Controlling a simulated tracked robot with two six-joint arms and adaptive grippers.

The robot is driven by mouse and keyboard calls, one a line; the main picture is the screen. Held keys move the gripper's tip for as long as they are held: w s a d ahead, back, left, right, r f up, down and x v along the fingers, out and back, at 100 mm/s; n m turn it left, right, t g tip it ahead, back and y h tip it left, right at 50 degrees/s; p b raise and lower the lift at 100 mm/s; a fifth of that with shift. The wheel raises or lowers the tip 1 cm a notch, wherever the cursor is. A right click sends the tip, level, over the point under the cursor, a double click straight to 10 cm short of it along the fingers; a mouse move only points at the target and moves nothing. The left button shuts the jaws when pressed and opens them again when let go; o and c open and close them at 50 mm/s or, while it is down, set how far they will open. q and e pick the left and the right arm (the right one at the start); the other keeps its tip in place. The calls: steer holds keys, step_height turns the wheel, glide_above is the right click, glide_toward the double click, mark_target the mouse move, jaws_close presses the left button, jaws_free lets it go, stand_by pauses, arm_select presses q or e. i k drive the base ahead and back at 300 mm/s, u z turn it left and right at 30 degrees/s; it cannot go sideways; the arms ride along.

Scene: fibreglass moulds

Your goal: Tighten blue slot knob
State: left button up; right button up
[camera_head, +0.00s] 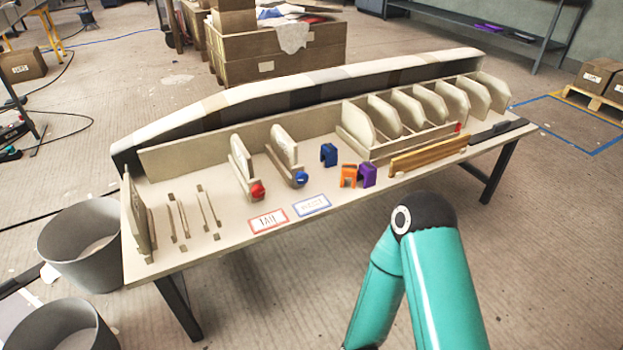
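The blue knob (301,178) sits at the front foot of an upright beige panel (284,150) in a slot on the mould table (225,238). A blue-framed label (312,205) lies just in front of it. The knob is too small here to tell how tight it is. Neither gripper is in view. Only a teal arm link and dark elbow of mine show at the lower right, apart from the knob.
A red knob (257,190) with its own panel (241,163) and a red-framed label (268,220) stand left of the blue knob. Blue (328,154), orange (349,176) and purple (367,174) clips stand to its right. Several upright ribs (425,106) fill the table's right side.

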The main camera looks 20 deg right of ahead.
mark_target(301, 177)
steer(key=u, duration=0.05)
steer(key=i, duration=1)
steer(key=z, duration=0.1)
